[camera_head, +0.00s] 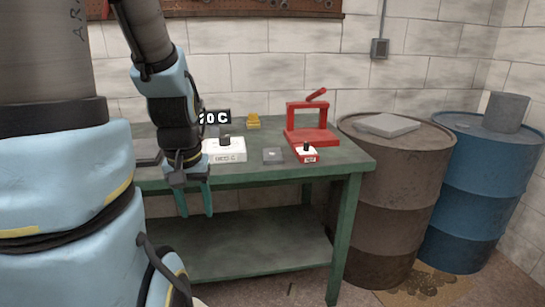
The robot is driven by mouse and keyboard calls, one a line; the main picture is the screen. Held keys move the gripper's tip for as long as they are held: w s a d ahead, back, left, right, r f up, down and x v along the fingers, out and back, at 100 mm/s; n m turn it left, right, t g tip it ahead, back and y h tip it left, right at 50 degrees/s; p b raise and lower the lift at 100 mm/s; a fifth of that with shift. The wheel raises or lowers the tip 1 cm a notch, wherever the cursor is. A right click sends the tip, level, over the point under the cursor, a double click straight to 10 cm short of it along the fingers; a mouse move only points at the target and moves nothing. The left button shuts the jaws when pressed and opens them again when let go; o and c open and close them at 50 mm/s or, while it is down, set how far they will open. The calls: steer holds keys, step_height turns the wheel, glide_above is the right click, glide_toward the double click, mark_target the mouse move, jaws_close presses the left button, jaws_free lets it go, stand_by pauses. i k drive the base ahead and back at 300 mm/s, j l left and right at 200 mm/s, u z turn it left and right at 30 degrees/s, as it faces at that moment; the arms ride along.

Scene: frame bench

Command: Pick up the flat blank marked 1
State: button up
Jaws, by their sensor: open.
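A small flat dark grey block (273,155) lies on the green bench top, between a white box and a red-and-white block. It may be the flat blank, but no number on it is readable at this size. My gripper (195,203) points down at the bench's front edge, left of the grey block and apart from it. Its two teal fingers are spread, with nothing seen between them. My arm hides part of the bench's left side.
The bench (340,160) also holds a white box (226,155) with a dark knob, a red press-like frame (311,131), a red-and-white block (306,155), a yellow item (253,121) and a black sign (216,117). Brown (385,210) and blue (485,180) drums stand right.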

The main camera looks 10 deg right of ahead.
mark_target(274, 156)
steer(key=l+u, duration=0.1)
steer(key=u, duration=0.95)
steer(key=k+l+u, duration=0.2)
steer(key=l+u, duration=0.25)
steer(key=k+l+u, duration=0.2)
steer(key=l+u, duration=0.25)
steer(key=k+l+u, duration=0.15)
steer(key=k+u, duration=0.15)
steer(key=u, duration=0.15)
steer(key=k+l, duration=0.3)
steer(key=k, duration=0.15)
steer(key=k+l+u, duration=0.1)
steer(key=k+l, duration=0.15)
steer(key=k, duration=0.25)
